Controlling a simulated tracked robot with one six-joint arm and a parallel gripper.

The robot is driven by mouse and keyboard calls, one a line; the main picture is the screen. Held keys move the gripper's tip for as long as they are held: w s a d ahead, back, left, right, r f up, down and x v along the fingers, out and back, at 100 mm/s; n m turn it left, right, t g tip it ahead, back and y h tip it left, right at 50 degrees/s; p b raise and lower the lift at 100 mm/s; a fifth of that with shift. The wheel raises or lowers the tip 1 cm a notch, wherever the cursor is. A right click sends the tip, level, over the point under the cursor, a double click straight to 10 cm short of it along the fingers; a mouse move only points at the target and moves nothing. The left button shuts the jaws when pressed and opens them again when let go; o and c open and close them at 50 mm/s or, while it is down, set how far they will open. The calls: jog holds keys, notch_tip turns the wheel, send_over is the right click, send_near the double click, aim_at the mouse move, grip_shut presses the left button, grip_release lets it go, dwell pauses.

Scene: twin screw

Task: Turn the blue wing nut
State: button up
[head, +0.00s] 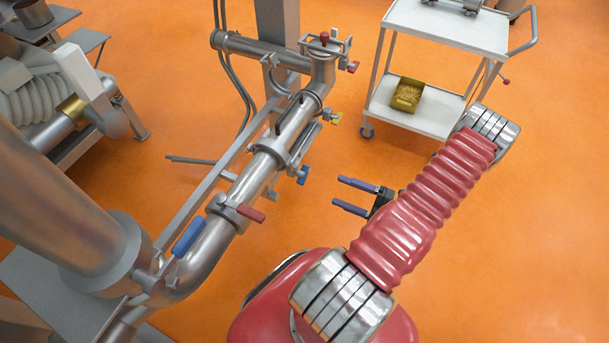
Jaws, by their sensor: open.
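The blue wing nut (303,174) sits on the right side of the steel pipe, at a clamp midway along it. A larger blue handle (188,236) is on the same pipe, nearer and lower left. My gripper (342,195) is right of the wing nut and a little lower in the picture. Its two purple-blue fingers are open, empty and point left towards the pipe. A gap of orange floor shows between the fingertips and the wing nut.
A red handle (251,212), a yellow wing nut (336,119) and red fittings (352,67) also stick out from the steel pipe (248,178). Orange floor (540,230) is clear on the right.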

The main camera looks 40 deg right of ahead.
aim_at(303, 174)
jog(key=n, duration=1.8)
jog(key=w+n, duration=0.1)
jog(key=n, duration=0.9)
jog(key=shift+a, duration=0.1)
jog(key=shift+x, duration=6.9)
jog(key=shift+c, duration=0.5)
jog(key=c, duration=0.9)
